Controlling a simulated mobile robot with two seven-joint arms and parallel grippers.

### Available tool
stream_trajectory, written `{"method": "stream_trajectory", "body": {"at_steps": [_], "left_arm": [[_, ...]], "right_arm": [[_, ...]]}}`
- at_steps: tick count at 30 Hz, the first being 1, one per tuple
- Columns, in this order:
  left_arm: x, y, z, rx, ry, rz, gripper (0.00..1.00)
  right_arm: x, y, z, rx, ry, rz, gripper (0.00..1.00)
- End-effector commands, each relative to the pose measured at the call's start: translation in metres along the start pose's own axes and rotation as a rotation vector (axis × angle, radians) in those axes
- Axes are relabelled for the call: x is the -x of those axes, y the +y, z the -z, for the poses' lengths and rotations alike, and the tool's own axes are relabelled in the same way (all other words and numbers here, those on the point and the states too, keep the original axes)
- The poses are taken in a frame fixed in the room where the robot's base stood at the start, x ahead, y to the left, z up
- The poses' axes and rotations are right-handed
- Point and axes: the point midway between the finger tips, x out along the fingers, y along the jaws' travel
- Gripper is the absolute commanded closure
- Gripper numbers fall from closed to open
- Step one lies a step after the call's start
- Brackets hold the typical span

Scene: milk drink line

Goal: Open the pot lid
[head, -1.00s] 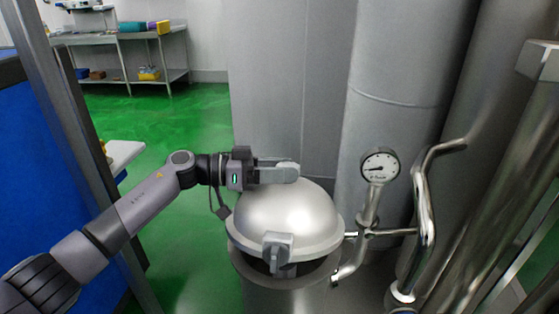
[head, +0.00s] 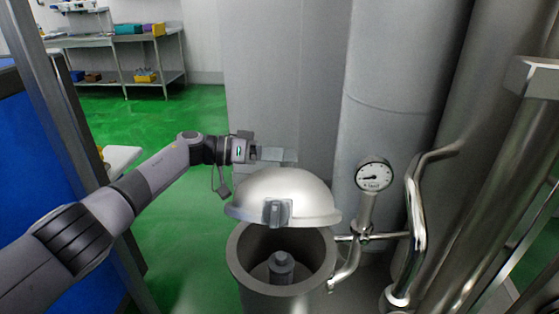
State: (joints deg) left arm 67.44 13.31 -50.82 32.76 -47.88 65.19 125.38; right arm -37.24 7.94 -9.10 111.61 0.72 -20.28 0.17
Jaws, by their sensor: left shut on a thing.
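The domed silver pot lid (head: 290,193) is raised and tilted up toward the back, above the pot. A grey latch block (head: 277,213) sits on its front edge. The round metal pot (head: 240,262) stands below with its mouth showing, and a short grey cylindrical part (head: 281,264) is inside. My left gripper (head: 276,155) is at the back of the lid's dome, shut; its hold on the lid is partly hidden behind the dome. My right gripper is not in view.
A pressure gauge (head: 374,175) on bent steel pipes (head: 418,225) stands close to the right of the pot. Large grey cylinders (head: 390,110) rise behind. Blue panels (head: 35,180) and a metal post are at the left. Green floor (head: 180,230) is clear left of the pot.

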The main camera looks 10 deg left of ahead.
Motion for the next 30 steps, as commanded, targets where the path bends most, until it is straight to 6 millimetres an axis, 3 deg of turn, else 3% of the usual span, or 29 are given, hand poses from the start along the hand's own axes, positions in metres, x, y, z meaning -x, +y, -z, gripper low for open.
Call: {"method": "stream_trajectory", "body": {"at_steps": [18,19,20,21,30], "left_arm": [[0.0007,-0.0020,0.0062,0.015,0.006,0.003,1.00],[0.0007,-0.0019,0.0062,0.015,0.006,0.003,0.39],[0.0008,-0.0019,0.0061,0.015,0.005,0.003,0.29],[0.0007,-0.0020,0.0058,0.015,0.005,0.003,0.23],[0.0001,-0.0022,0.0039,0.015,0.000,0.002,0.23]], "right_arm": [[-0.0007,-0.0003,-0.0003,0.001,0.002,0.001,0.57],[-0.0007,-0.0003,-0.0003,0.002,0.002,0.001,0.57],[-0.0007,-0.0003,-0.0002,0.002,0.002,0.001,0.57],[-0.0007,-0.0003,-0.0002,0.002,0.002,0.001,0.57],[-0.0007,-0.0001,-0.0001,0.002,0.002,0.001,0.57]]}}
